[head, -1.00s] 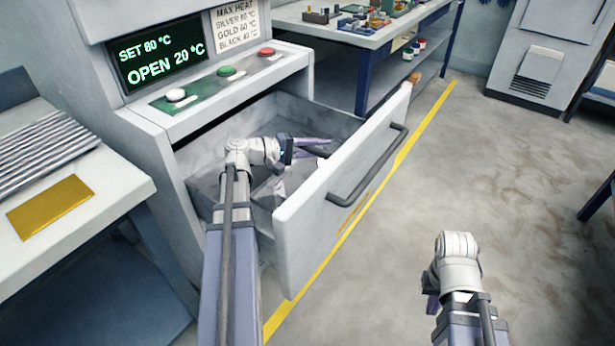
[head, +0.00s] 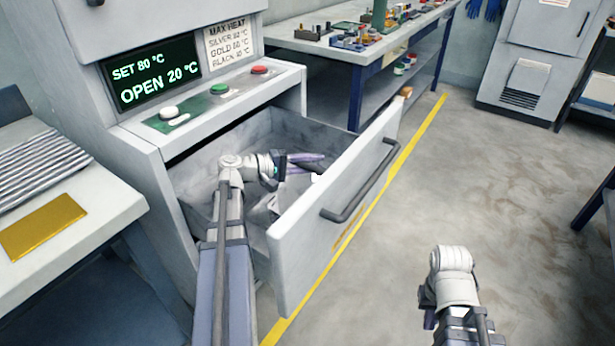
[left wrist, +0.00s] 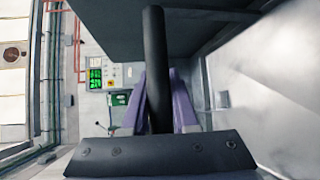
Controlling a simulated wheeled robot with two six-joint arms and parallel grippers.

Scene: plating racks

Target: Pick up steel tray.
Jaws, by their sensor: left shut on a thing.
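My left gripper (head: 312,163) reaches into the open drawer, its purple fingers pointing right toward the drawer front. In the left wrist view its fingers (left wrist: 158,105) are shut on a dark bar-like handle (left wrist: 154,60), which runs up to a dark grey slab (left wrist: 215,25). I take the slab and handle as part of the steel tray, but cannot see its whole shape. In the head view a pale grey piece (head: 264,207) shows in the drawer beside my arm, mostly hidden. My right gripper (head: 428,312) is over the floor at lower right, its fingertips hidden.
The drawer (head: 345,210) stands pulled out from the oven cabinet, its display (head: 155,75) reading OPEN 20 °C. A bench (head: 90,215) with a gold plate (head: 42,225) and a ribbed rack (head: 40,165) is at left. A cluttered table (head: 345,45) stands behind.

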